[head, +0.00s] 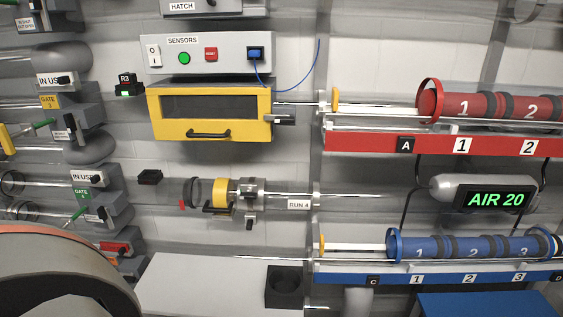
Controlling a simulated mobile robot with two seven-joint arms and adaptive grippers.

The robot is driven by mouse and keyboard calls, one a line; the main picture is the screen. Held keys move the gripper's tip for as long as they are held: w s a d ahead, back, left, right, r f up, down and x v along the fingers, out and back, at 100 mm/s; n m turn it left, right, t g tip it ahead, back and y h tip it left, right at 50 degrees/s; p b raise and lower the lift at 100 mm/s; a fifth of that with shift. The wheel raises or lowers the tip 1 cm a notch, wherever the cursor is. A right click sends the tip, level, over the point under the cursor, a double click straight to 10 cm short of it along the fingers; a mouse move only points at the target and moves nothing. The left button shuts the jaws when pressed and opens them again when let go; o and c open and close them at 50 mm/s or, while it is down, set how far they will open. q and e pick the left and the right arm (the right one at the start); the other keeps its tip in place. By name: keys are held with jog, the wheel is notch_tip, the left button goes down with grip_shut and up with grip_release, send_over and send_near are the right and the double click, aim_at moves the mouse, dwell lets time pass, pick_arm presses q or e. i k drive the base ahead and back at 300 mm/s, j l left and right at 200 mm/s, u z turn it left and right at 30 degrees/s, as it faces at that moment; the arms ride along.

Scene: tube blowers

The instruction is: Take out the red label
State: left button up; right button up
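A small red tag (183,203) hangs beside the dark ring at the left end of the clear tube at the RUN 4 sign (299,204). I cannot tell whether this tag is the red label. A yellow collar (221,192) and a metal clamp (248,195) sit on the same tube, right of the ring. A red carrier (463,106) marked 1 and 2 lies above the red rail (375,143) at right. Neither of my grippers is in view.
A yellow-fronted box (211,113) with a black handle sits under the SENSORS panel (209,53). Blue carriers (470,245) lie above a blue rail at right. A pale shelf (205,285) and black block (286,286) are below. A large rounded body fills the lower left.

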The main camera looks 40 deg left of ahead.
aim_at(121, 248)
jog(key=u, duration=2.45)
jog(key=z, duration=0.6)
jog(key=j+z, duration=0.2)
jog(key=z, duration=0.2)
jog(key=j+z, duration=0.5)
jog(key=z, duration=0.25)
jog(key=j+z, duration=0.15)
jog(key=j, duration=0.15)
jog(key=k+j+z, duration=0.2)
jog(key=j+z, duration=0.15)
jog(key=j, duration=0.3)
jog(key=k+j, duration=0.15)
jog(key=j, duration=0.2)
jog(key=k+j, duration=0.15)
jog(key=j, duration=0.15)
jog(key=k+j+z, duration=0.1)
jog(key=j, duration=0.25)
jog(key=k+j, duration=0.2)
jog(key=j, duration=0.15)
